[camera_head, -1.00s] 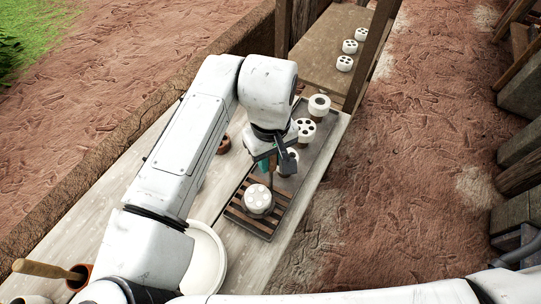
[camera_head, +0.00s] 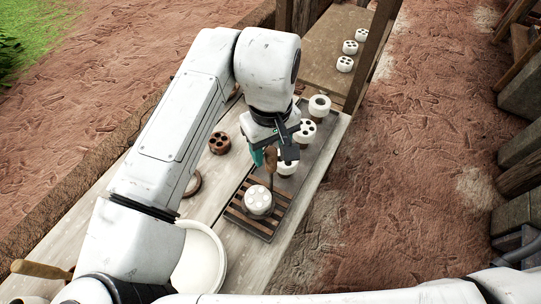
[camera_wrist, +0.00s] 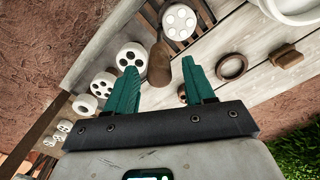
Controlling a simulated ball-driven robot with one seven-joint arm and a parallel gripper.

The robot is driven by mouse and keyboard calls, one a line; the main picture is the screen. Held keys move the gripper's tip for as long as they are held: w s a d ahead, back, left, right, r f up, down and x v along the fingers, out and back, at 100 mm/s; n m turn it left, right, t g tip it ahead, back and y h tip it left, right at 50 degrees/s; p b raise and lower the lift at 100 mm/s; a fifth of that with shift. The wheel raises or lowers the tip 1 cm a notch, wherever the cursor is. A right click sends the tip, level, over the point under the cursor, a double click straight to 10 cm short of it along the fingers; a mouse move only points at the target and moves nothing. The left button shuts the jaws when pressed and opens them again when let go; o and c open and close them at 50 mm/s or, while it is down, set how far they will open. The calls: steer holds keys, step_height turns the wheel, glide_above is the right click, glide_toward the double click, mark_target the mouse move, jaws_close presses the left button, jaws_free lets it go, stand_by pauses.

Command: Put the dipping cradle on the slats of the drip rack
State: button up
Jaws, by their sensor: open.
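The dipping cradle stands at the drip rack (camera_head: 236,216), its brown wooden handle (camera_head: 271,157) upright with a thin rod running down beside a white holed piece (camera_head: 258,202). That piece sits on the dark slats. The cradle's lower end is too small to make out. My gripper (camera_head: 272,156) is open above the rack, close around or beside the handle's top. In the wrist view, the handle (camera_wrist: 160,65) points towards the camera, beyond and between the teal fingertips (camera_wrist: 160,72), with a gap at each side. The white piece (camera_wrist: 180,20) and slats show behind it.
A white basin (camera_head: 201,262) stands at front left, partly behind my arm. A dark brown holed piece (camera_head: 219,143) and a brown ring (camera_head: 194,184) lie left of the rack.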

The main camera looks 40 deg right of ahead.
step_height(320, 180, up, 8)
steer(key=w+d+f+t+h, duration=0.1)
steer(key=d+f+t+h, duration=0.15)
steer(key=d, duration=0.65)
steer(key=w+d+f+t+h, duration=0.15)
steer(key=d+h, duration=0.25)
steer(key=d, duration=0.5)
steer(key=s+a+f+n+y, duration=0.25)
steer(key=s+f, duration=0.35)
steer(key=f, duration=0.6)
steer(key=s+a+f+g+y, duration=0.3)
steer(key=s+a+f, duration=0.8)
steer(key=s, duration=0.2)
steer(key=shift+a+f+y, duration=0.15)
steer(key=shift+a+y, duration=0.15)
steer(key=shift+y, duration=0.1)
steer(key=shift+m, duration=0.25)
